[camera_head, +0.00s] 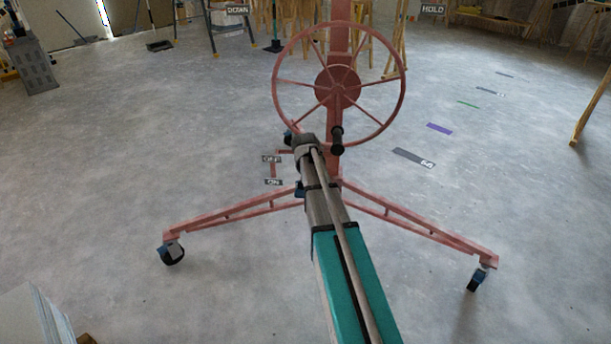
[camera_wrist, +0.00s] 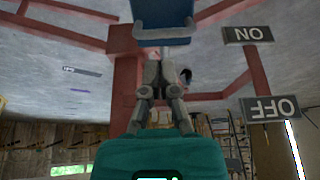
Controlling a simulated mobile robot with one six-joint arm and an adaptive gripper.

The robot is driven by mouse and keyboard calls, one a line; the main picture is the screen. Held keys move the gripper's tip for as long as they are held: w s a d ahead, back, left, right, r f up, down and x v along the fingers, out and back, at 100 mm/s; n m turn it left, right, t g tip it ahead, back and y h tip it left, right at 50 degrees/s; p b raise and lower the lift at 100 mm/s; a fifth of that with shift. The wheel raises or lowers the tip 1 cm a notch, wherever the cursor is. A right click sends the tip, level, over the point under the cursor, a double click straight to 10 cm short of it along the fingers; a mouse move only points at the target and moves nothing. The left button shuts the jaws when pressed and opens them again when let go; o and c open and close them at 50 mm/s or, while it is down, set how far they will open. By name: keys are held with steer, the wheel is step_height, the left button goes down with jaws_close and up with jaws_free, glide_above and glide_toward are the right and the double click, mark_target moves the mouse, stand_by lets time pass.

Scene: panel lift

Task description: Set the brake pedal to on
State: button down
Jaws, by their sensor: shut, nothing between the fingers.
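The brake pedal appears to be the blue pad with a grey lip (camera_wrist: 163,28) at the top of the wrist view, which looks upside down. It lies roughly level with the ON label (camera_wrist: 248,35) and apart from the OFF label (camera_wrist: 272,108). In the head view, a blue piece (camera_head: 300,190) beside my arm near the ON label (camera_head: 273,182) may be this pedal, mostly hidden. My gripper (camera_wrist: 161,62) is shut and empty, its fingertips close to the pad in the picture; I cannot tell whether they touch.
The red panel lift stands ahead with its large handwheel (camera_head: 339,87) above my arm. Its red legs (camera_head: 420,225) spread left and right on casters. Grey floor is open around it. A grey stack (camera_head: 38,318) is at bottom left.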

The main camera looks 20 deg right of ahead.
steer(key=s+a+r+p, duration=0.3)
steer(key=s+r+p, duration=0.2)
steer(key=r+p, duration=0.2)
steer(key=shift+s+r+p, duration=0.35)
steer(key=shift+r, duration=0.3)
